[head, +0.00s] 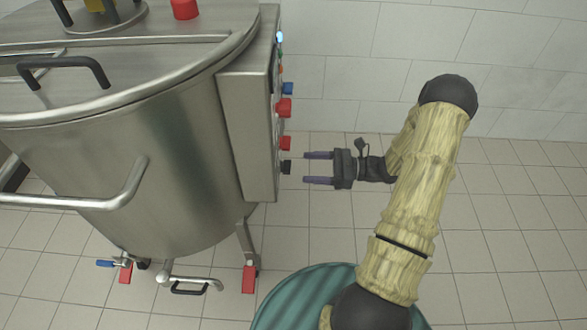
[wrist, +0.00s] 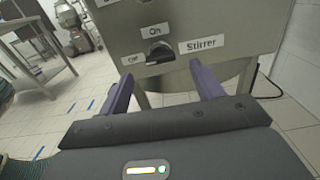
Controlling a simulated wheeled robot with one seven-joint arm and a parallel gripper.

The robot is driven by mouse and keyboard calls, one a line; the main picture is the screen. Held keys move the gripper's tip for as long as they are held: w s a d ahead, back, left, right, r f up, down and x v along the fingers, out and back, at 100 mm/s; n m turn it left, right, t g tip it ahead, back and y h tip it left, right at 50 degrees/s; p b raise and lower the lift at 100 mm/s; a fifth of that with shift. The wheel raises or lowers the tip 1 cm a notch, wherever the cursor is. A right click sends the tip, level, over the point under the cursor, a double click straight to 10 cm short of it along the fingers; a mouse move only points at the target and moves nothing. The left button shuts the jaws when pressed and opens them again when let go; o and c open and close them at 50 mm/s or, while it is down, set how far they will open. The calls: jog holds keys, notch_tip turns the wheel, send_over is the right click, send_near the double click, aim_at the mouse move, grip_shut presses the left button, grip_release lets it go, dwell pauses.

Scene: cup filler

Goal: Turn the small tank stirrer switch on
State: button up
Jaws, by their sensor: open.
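The stirrer switch is a black knob (wrist: 158,51) on the steel control panel (wrist: 230,22). An "On" label is above it, an "Off" label at its left and a "Stirrer" label (wrist: 201,44) at its right. In the head view, a black knob (head: 286,167) is lowest on the panel's right face. My gripper (head: 306,168) is open and empty, level with this knob and a short gap to its right. In the wrist view, the fingers of my gripper (wrist: 161,72) stand either side of and below the knob. I cannot tell which label the knob points to.
The panel (head: 250,130) is fixed to a large steel tank (head: 130,160). Red knobs (head: 284,108) and a blue knob (head: 287,88) sit above the black one. A tiled wall (head: 350,90) is behind.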

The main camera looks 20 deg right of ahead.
aim_at(287, 167)
jog(key=b+x, duration=0.1)
jog(key=x, duration=0.4)
jog(key=shift+w+a, duration=0.1)
jog(key=shift+a, duration=0.15)
jog(key=c, duration=1)
